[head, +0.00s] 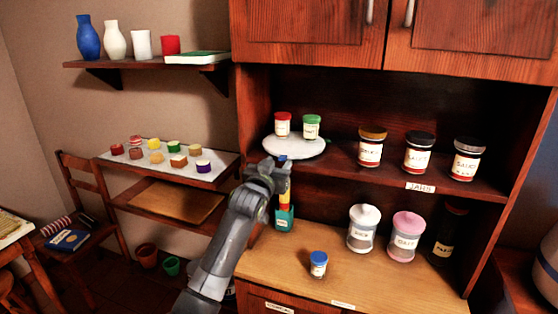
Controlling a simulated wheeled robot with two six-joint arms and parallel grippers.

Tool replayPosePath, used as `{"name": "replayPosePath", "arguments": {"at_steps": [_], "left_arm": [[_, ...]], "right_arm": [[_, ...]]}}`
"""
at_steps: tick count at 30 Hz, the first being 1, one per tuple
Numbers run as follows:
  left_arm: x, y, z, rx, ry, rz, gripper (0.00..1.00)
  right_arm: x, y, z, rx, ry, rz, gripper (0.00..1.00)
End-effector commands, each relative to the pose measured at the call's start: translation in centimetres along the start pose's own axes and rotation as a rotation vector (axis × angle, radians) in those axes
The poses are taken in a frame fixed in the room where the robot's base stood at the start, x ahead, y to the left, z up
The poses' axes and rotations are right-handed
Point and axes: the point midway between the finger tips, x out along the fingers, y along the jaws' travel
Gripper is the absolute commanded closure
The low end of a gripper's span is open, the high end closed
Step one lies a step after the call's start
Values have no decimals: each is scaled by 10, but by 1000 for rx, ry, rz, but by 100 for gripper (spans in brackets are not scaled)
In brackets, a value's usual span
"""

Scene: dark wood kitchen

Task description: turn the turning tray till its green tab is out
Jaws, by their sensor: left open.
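The turning tray (300,151) is a white round disc on the left end of the cabinet's middle shelf in the head view. A red-lidded jar (282,125) and a green-lidded jar (312,128) stand upright on it. A small blue piece (282,158) shows at the tray's front edge, close to my gripper. My left gripper (271,166) is open, just in front of and below the tray's front-left edge. I cannot tell whether it touches the tray. My right gripper is out of view.
Jars with dark and orange lids (419,152) stand right of the tray on the shelf (345,173). A teal container (284,219) stands on the counter (335,292) behind my left arm, near a blue-lidded jar (318,264). A side shelf with small coloured items is at left.

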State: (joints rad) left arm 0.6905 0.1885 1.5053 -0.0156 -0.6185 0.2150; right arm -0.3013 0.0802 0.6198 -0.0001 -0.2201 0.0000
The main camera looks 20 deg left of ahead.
Motion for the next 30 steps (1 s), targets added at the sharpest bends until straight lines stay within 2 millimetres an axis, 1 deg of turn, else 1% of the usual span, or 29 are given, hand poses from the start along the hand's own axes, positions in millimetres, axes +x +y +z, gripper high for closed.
{"name": "replayPosePath", "arguments": {"at_steps": [3, 7, 17, 20, 27, 30], "left_arm": [[10, 0, -1, 0, 0, 0, 58], [15, 0, -1, 0, 0, 0, 58], [17, 0, 0, 0, 1, 0, 58], [17, 0, 0, 0, 1, 0, 69], [17, 0, 0, 0, 0, 0, 100], [17, 0, 0, 0, 0, 0, 100]], "right_arm": [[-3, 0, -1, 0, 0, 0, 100], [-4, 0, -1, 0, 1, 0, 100], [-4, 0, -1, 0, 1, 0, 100], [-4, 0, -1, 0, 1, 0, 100], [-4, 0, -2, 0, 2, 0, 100], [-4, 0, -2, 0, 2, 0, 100]]}}
